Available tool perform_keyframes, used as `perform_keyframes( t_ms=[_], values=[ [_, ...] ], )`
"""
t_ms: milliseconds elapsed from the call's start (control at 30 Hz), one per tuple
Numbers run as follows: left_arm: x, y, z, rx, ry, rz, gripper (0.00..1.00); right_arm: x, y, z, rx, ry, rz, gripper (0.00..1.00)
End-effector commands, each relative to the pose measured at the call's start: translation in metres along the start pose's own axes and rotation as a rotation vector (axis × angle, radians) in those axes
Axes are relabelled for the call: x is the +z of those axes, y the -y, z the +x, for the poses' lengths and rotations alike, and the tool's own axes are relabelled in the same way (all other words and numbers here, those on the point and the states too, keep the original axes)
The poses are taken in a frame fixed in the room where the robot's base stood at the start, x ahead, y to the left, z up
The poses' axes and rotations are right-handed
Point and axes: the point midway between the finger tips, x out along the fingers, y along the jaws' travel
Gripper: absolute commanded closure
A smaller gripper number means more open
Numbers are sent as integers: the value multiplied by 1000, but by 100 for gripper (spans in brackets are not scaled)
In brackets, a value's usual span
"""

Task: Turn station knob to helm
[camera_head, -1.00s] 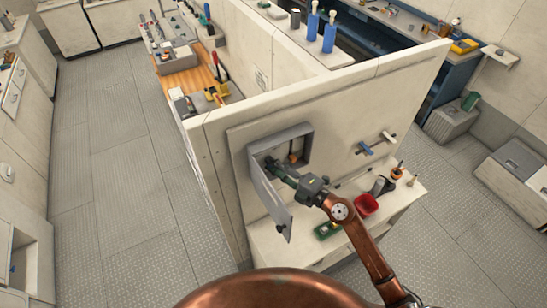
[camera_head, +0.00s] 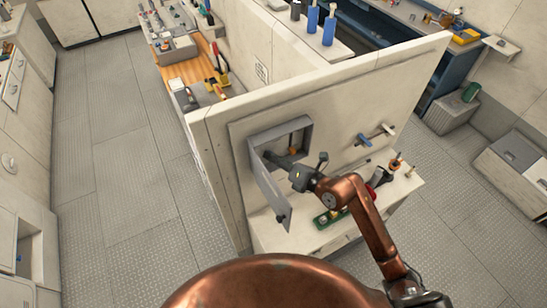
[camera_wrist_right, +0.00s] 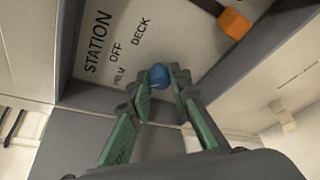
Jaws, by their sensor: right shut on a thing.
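The station knob (camera_wrist_right: 158,76) is blue and sits on a panel with the printed words STATION, OFF, HELM and DECK in the right wrist view. My right gripper (camera_wrist_right: 161,84) has its green fingers closed around the knob, one on each side. Part of the knob is hidden, so I cannot tell which word it points to. In the head view, my right gripper (camera_head: 275,158) reaches into a grey wall box (camera_head: 307,133) whose door (camera_head: 268,188) hangs open to the left. My left gripper is not in view.
An orange block-like knob (camera_wrist_right: 235,24) sits on the same panel, to the right of the blue one. A blue-handled fitting (camera_head: 364,140) is on the wall right of the box. A bench (camera_head: 275,238) with small items lies below.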

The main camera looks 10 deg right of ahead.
Motion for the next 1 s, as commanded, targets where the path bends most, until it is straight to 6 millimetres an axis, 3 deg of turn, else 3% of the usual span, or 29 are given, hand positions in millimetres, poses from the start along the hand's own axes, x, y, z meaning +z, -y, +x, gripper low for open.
perform_keyframes(
  t_ms=[633,667,900,1000],
  values=[
    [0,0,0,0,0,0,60,-2,1,0,-23,-5,-47,100],
    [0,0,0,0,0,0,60,-2,1,0,-23,-5,-47,81],
    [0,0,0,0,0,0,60,-1,0,0,-21,-3,-47,65],
    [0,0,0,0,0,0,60,-1,0,0,-21,-3,-47,64]
  ],
)
